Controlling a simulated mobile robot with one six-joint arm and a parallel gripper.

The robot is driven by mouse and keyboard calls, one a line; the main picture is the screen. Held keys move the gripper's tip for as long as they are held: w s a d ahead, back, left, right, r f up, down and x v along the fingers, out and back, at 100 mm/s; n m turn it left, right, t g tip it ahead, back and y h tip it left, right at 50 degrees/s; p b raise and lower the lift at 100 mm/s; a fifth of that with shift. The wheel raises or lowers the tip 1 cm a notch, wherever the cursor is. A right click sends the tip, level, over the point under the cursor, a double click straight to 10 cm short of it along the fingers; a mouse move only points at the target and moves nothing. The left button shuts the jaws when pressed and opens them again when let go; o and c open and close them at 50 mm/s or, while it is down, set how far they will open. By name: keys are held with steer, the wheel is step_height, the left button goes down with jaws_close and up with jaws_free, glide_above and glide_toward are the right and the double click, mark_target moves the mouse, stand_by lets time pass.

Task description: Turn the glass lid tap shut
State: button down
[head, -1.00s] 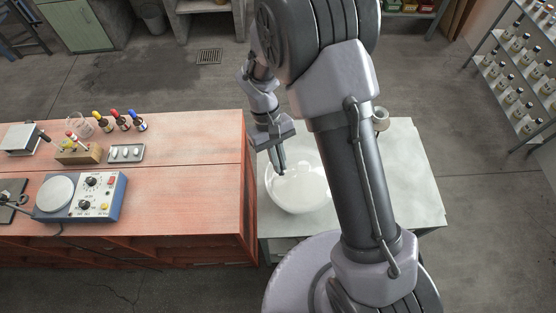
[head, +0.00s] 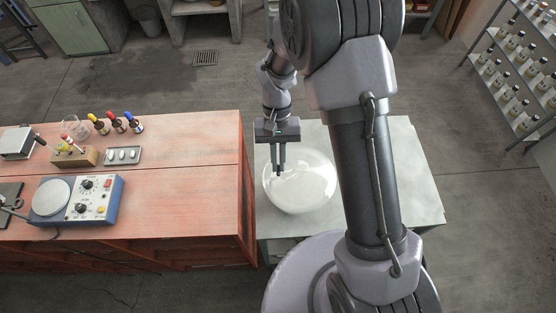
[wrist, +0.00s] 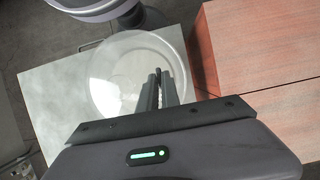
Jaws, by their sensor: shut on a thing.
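A large round clear glass vessel with a domed glass lid (head: 312,182) stands on a pale grey bench top (head: 410,175). The lid also shows in the wrist view (wrist: 112,75), with whitish contents visible through the glass. My gripper (head: 279,172) points down at the lid's upper left part, in the head view. In the wrist view the gripper's fingers (wrist: 159,78) are close together over the lid, with a thin pale piece between them. They are shut on the lid tap, which the fingers mostly hide. Its turned position cannot be made out.
A red-brown bench (head: 180,190) adjoins on the left. It carries a blue hotplate (head: 100,204), a small tray (head: 122,156), dropper bottles (head: 117,123) and a wooden rack (head: 76,157). A shelf of bottles (head: 510,85) stands at the right. Bare bench top lies right of my arm.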

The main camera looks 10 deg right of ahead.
stand_by(0.3)
steer(key=c, duration=1.6)
jaws_free()
steer(key=shift+o, duration=0.2)
steer(key=p+v, duration=0.4)
steer(key=v, duration=1.3)
steer(key=shift+r, duration=0.25)
steer(key=shift+d, duration=0.1)
